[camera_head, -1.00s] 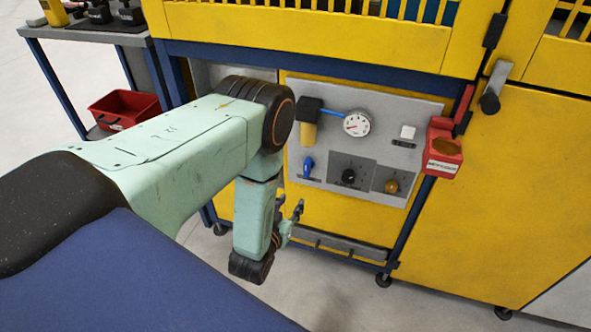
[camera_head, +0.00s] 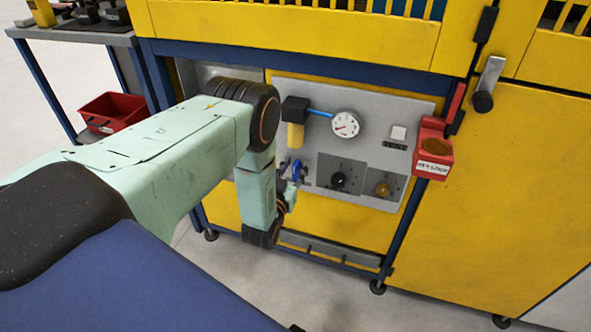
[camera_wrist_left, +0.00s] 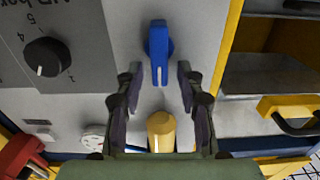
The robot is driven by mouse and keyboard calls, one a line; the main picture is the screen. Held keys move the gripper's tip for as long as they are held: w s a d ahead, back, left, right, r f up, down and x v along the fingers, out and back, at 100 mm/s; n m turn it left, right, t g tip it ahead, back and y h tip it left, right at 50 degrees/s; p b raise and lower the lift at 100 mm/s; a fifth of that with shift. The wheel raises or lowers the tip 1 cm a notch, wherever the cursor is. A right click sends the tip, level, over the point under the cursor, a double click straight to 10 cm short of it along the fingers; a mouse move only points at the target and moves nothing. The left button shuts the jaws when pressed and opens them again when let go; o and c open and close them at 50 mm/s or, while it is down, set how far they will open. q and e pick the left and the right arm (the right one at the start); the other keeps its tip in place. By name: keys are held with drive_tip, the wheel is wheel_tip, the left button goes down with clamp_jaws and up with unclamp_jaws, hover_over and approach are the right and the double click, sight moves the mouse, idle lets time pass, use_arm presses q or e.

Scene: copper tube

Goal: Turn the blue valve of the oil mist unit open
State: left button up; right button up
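The blue valve (camera_head: 296,170) is on the lower left of the grey panel (camera_head: 408,107), below the yellow-bowled oil mist unit (camera_head: 295,122). In the left wrist view the valve (camera_wrist_left: 158,52) is a blue lever lying along the picture's vertical. My left gripper (camera_head: 292,183) is at the valve in the head view. In the wrist view its fingers (camera_wrist_left: 158,78) are spread apart, one on each side of the lever's lower end, with gaps on both sides. Contact with the valve is not visible. My right gripper is out of view.
A pressure gauge (camera_head: 345,124), a black knob (camera_head: 338,179) and a brass-coloured knob (camera_head: 382,189) are on the panel right of the valve. A red key-lock box (camera_head: 433,150) juts out at the panel's right edge. A red bin (camera_head: 113,112) sits on the cart at left.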

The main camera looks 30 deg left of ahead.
use_arm(q)
drive_tip(key=shift+a, duration=0.1)
drive_tip(key=shift+w, duration=0.1)
drive_tip(key=c, duration=0.4)
clamp_jaws()
